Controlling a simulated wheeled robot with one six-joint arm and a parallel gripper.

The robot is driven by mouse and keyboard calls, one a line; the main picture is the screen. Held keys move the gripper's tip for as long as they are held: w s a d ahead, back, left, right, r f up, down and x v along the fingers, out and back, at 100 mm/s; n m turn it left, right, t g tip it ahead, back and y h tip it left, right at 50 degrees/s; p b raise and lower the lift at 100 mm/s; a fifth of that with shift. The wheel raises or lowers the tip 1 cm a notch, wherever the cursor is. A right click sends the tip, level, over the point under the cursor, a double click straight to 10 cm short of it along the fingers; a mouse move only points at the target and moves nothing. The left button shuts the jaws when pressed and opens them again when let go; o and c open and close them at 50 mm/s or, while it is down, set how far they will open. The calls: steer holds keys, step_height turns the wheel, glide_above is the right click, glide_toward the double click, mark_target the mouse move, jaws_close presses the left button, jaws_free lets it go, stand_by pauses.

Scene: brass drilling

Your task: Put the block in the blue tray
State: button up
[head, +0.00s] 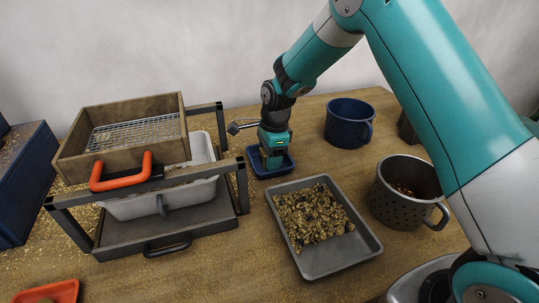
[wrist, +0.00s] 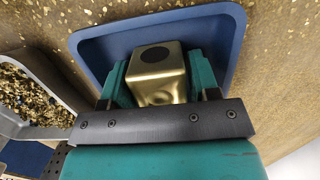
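The brass block (wrist: 156,75), with a dark round spot on its face, is between my gripper's fingers in the wrist view. My gripper (head: 272,160) points down over the small blue tray (head: 258,170) in the head view. In the wrist view the fingers of my gripper (wrist: 160,82) lie close against both sides of the block, and the gripper looks shut on it. The blue tray (wrist: 236,30) shows around and behind the block. I cannot tell whether the block touches the tray floor. In the head view the block is mostly hidden by the fingers.
A grey tray of brass chips (head: 350,255) lies right of and nearer than the blue tray. A perforated mug (head: 405,208) and a blue mug (head: 347,122) stand to the right. A sieve rig (head: 215,215) with an orange handle (head: 120,180) stands close on the left.

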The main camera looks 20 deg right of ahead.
steer(key=shift+o, duration=1.2)
steer(key=shift+r, duration=0.1)
step_height(320, 180, up, 12)
steer(key=d, duration=0.1)
steer(key=s+a+r+n, duration=0.2)
steer(key=s+r+n, duration=0.2)
steer(key=s+n, duration=0.25)
steer(key=s+a+r+n+y, duration=0.1)
steer(key=s+a+r+n, duration=0.1)
steer(key=s+n, duration=0.7)
steer(key=s+a+r+n+y, duration=0.1)
steer(key=s+r+n, duration=0.1)
steer(key=s+n, duration=0.7)
steer(key=s, duration=0.7)
steer(key=shift+s+a+n+y, duration=0.3)
steer(key=shift+a+n+y, duration=0.05)
steer(key=shift+y, duration=0.05)
